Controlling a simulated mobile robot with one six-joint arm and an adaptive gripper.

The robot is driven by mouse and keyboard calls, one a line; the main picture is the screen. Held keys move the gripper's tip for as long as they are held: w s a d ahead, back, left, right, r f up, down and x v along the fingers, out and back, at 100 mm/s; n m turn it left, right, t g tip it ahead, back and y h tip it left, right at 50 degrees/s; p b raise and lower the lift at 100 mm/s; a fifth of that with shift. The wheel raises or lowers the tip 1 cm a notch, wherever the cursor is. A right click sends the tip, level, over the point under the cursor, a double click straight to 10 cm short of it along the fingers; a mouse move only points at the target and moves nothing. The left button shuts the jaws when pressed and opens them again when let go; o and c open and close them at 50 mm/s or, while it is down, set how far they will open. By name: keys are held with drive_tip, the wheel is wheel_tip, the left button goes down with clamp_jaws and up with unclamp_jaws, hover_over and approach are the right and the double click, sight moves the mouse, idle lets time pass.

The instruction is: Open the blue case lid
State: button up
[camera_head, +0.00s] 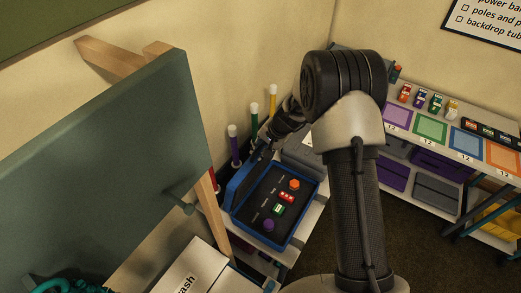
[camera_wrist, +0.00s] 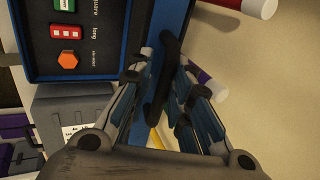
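The blue case (camera_head: 290,228) stands on a pale shelf, its dark inside showing. Its blue lid (camera_head: 243,184) is raised along the left side, tilted up and away from the case interior. In the wrist view the lid (camera_wrist: 168,22) shows as a narrow blue strip, with a black handle (camera_wrist: 164,72) at its edge. My gripper (camera_wrist: 167,72) is at the lid's far end, its fingers apart on either side of the handle, with gaps visible. In the head view my gripper (camera_head: 264,150) is partly hidden by my arm.
The case holds an orange hexagon (camera_head: 294,184), a red long block (camera_head: 287,197), a green square (camera_head: 278,210) and a purple round piece (camera_head: 268,225). Capped rolled tubes (camera_head: 253,123) stand behind the lid. A grey-green board (camera_head: 110,165) stands close at left.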

drive_tip(key=v, duration=1.2)
drive_tip(key=shift+f, duration=0.1)
idle(0.4)
